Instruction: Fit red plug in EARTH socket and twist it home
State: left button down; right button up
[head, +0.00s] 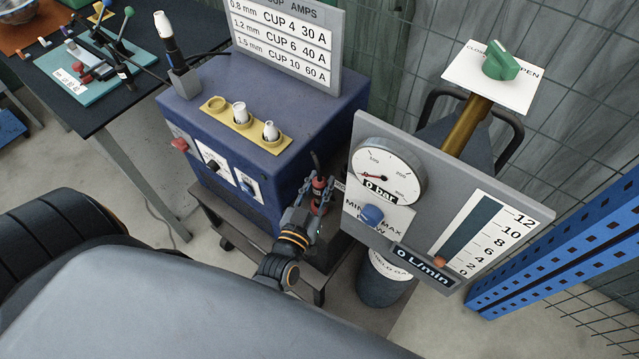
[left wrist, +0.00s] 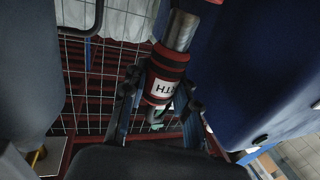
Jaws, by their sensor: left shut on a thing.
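The red plug (head: 318,184) is in my left gripper (head: 318,194), beside the right end of the blue welding machine (head: 275,135). In the left wrist view the red and black plug (left wrist: 166,68) has a white label ending in "TH". My left gripper (left wrist: 160,92) is shut around it there, one finger on each side. A bare metal pin (left wrist: 181,31) runs up from the plug towards a red ring (left wrist: 203,2) at the top edge. I cannot tell if that ring is the EARTH socket or if the pin is inside it. My right gripper is not in view.
A grey gauge panel (head: 382,222) stands close right of my gripper, with a gas bottle (head: 380,285) below. The welding machine stands on a dark trolley (head: 322,250). A blue perforated post (head: 560,245) is at the right, a dark workbench (head: 125,30) at upper left.

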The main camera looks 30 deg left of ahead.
aim_at(317, 199)
pick_arm(q)
jog(key=shift+p, duration=0.65)
dwell(1.0)
jog(key=shift+f+b, duration=1.25)
jog(key=shift+f, duration=0.5)
jog(key=c, duration=0.9)
grip_release()
jog(key=shift+c, duration=0.2)
jog(key=s+d, duration=0.1)
jog(key=s, duration=1.1)
jog(key=shift+d, duration=0.25)
